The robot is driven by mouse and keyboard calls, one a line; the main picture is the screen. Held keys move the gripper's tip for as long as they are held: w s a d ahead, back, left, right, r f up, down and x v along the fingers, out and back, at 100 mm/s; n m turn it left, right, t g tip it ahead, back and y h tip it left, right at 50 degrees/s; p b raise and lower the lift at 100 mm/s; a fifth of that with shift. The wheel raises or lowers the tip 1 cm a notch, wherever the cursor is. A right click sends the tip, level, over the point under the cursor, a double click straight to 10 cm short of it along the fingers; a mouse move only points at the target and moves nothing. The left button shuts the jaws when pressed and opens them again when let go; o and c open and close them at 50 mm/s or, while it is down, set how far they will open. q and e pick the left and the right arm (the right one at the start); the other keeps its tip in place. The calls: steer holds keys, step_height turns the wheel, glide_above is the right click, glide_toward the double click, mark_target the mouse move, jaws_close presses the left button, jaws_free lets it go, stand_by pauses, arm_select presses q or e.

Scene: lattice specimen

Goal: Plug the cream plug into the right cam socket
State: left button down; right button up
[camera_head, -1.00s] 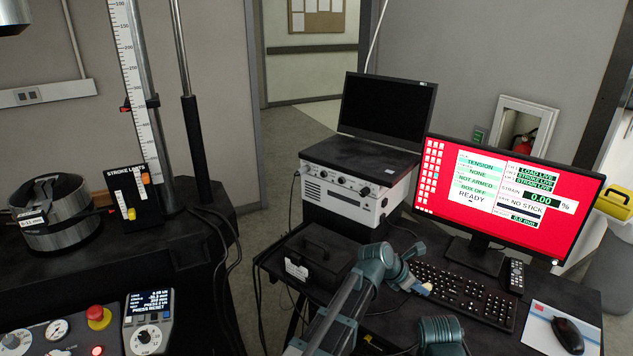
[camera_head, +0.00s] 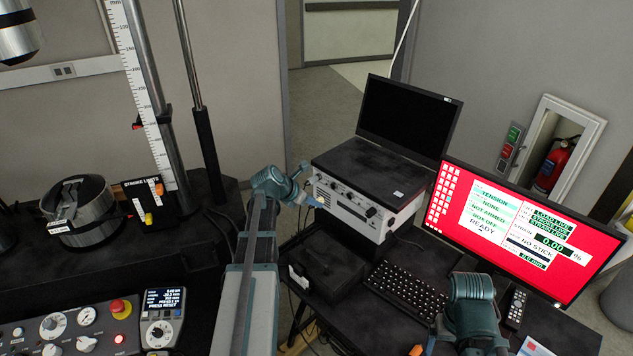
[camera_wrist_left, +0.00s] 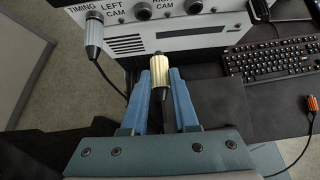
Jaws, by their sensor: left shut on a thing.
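The cream plug (camera_wrist_left: 159,72), ribbed and with a dark cable end, is held between the blue fingers of my left gripper (camera_wrist_left: 160,92) in the left wrist view. Its tip points up toward the white box's front panel. The right cam socket (camera_wrist_left: 193,6) is at the top, above and right of the plug and apart from it; its label is partly cut off. The left cam socket (camera_wrist_left: 143,11) is above and slightly left of the plug. In the head view my left gripper (camera_head: 306,198) is at the front left of the white box (camera_head: 352,208).
An orange plug (camera_wrist_left: 313,103) lies on the table at right. The keyboard (camera_head: 404,292), monitor (camera_head: 520,225) and black case (camera_head: 322,268) take up the table around the box.

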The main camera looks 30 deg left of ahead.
arm_select(q)
steer(key=shift+s+a+r, duration=0.1)
steer(key=shift+a+r, duration=0.25)
steer(key=shift+a, duration=0.45)
steer(key=w, duration=0.2)
steer(key=w+d, duration=0.1)
steer(key=w, duration=0.2)
steer(key=shift+d, duration=0.2)
steer(key=c, duration=1.3)
jaws_free()
jaws_close()
